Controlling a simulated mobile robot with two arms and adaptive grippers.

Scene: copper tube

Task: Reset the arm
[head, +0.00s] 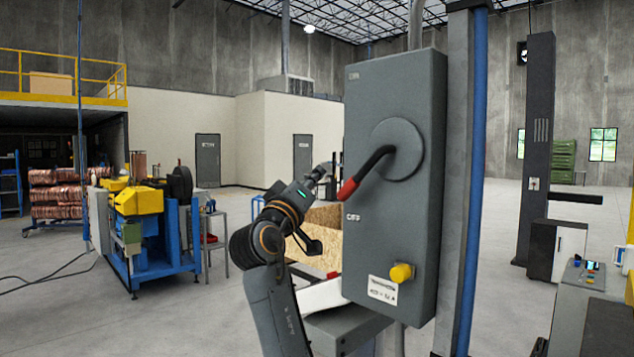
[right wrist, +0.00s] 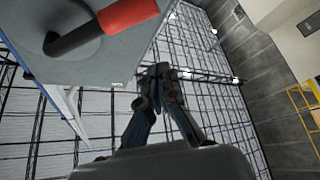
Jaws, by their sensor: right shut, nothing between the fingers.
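My right arm (head: 282,215) rises from the bottom of the head view. My right gripper (head: 332,172) is at the left edge of a grey switch box (head: 394,255), close to the red end of its lever (head: 348,189). In the right wrist view, the fingers of the right gripper (right wrist: 160,75) are together with nothing between them. There the lever's red grip (right wrist: 128,14) shows at the top left, apart from the fingers. The lever slants down to the left from its round hub. My left gripper is not in view.
The box is fixed to a grey post with a blue pipe (head: 478,150) on its right. A yellow button (head: 401,272) juts from its lower front. A wooden crate (head: 325,216) stands behind my arm. A blue and yellow machine (head: 150,235) stands at left, with open floor between.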

